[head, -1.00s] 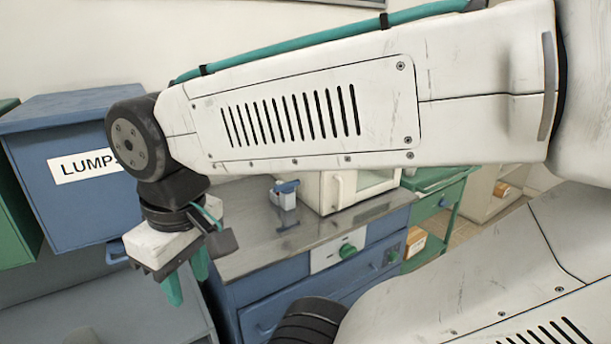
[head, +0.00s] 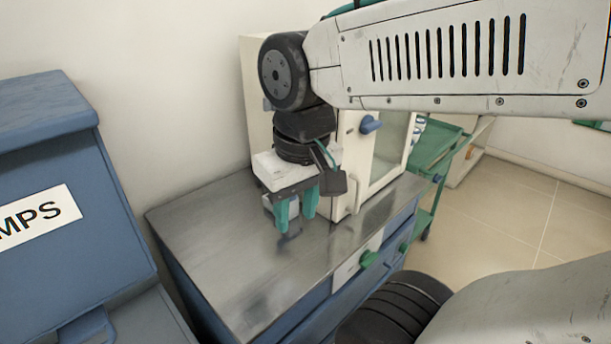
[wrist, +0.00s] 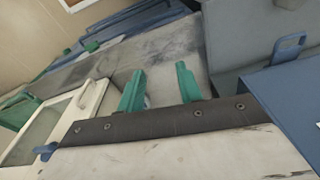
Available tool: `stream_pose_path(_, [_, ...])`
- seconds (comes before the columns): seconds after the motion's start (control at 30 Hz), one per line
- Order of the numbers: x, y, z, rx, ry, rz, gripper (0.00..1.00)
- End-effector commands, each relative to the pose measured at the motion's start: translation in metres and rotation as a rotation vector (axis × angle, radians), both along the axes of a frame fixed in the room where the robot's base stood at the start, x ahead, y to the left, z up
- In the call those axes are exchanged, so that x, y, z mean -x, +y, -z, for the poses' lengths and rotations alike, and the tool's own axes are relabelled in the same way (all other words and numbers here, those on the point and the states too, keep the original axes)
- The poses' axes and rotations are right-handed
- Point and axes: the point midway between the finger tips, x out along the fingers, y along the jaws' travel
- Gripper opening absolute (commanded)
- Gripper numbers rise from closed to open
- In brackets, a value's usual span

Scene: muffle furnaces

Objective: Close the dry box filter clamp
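The dry box, a cream cabinet with a glass door (head: 390,150), stands at the back of the steel-topped counter (head: 220,260) in the head view. Its door also shows at the left of the wrist view (wrist: 40,130). A blue knob (head: 370,124) is on its front. My gripper (head: 296,222) points down over the counter, just left of the box front, its two green fingers apart. The fingers also show apart in the wrist view (wrist: 160,70), with nothing visible between them there. A small pale block (head: 295,208) is mostly hidden behind the fingers. I cannot make out the filter clamp.
A blue bin with a lettered label (head: 40,215) stands at the left. Green knobs (head: 368,259) are on the blue counter front. A green cart (head: 432,160) is beyond the box. The counter's left and front top is clear; open floor (head: 520,215) lies right.

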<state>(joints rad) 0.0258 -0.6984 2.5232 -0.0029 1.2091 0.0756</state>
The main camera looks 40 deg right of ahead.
Motion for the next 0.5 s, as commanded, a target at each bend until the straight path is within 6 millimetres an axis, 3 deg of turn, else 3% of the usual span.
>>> stream_pose_path(0.27, [-0.105, -0.050, 0.001, -0.038, 0.045, 0.533, 0.35])
stream_pose_path(0.5, [-0.196, -0.120, 0.039, -0.065, 0.071, 1.030, 0.35])
